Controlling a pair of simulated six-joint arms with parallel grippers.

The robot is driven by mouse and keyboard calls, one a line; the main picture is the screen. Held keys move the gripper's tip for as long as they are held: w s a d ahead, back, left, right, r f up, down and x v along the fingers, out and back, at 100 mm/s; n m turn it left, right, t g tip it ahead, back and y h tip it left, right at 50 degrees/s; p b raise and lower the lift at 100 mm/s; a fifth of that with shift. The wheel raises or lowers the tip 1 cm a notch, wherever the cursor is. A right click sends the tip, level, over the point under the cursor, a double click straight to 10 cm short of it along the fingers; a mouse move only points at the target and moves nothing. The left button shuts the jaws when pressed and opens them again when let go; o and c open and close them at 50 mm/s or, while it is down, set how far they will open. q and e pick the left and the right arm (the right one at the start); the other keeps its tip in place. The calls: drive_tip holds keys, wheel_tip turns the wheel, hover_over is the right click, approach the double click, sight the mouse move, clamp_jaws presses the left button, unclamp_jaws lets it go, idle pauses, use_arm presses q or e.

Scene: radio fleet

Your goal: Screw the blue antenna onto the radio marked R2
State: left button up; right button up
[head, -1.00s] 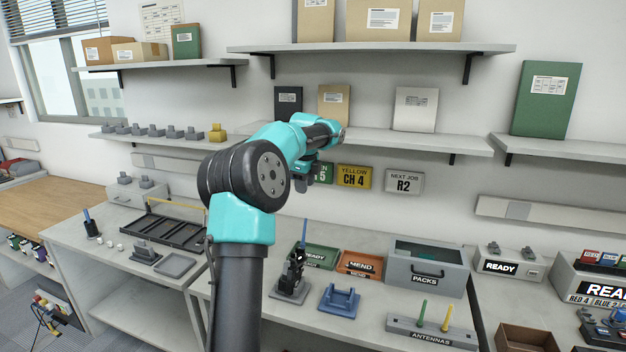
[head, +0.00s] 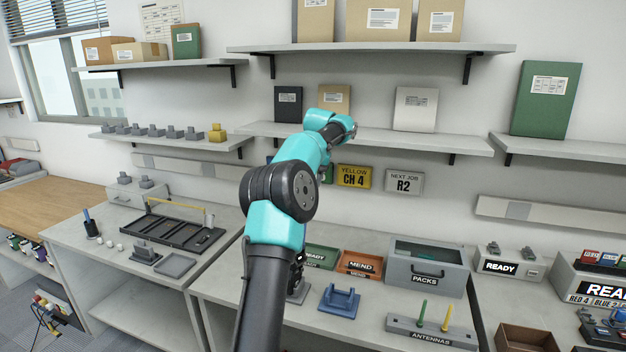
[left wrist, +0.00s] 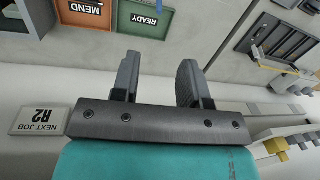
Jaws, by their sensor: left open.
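My left gripper (left wrist: 160,72) is open and empty in the left wrist view; its fingers point towards the bench trays. In the head view my arm hides it. The radio (head: 298,272) is black and stands on a grey base (head: 299,291); only a sliver shows behind my arm. The "NEXT JOB R2" card (head: 404,183) is on the wall and shows in the left wrist view (left wrist: 40,119). My right gripper is not in view.
The antenna rack (head: 400,326) holds a green antenna (head: 421,312) and a yellow one (head: 446,317). A blue cradle (head: 339,302) stands before the MEND tray (head: 345,271), beside the PACKS drawer (head: 450,279). A shelf (head: 470,144) runs behind my arm.

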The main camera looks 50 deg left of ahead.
use_arm(q)
drive_tip(key=n, duration=0.4)
drive_tip(key=shift+w+d+n, duration=0.1)
drive_tip(key=shift+w+n, duration=0.1)
drive_tip(key=shift+n, duration=0.2)
drive_tip(key=f, duration=0.5)
drive_tip(key=s+a+f, duration=0.1)
drive_tip(key=f, duration=0.5)
drive_tip(key=s+f, duration=0.1)
drive_tip(key=f, duration=0.5)
drive_tip(key=shift+s+a+f, duration=0.1)
drive_tip(key=shift+s+a, duration=0.05)
drive_tip(key=shift+s, duration=0.05)
drive_tip(key=shift+c, duration=0.5)
clamp_jaws()
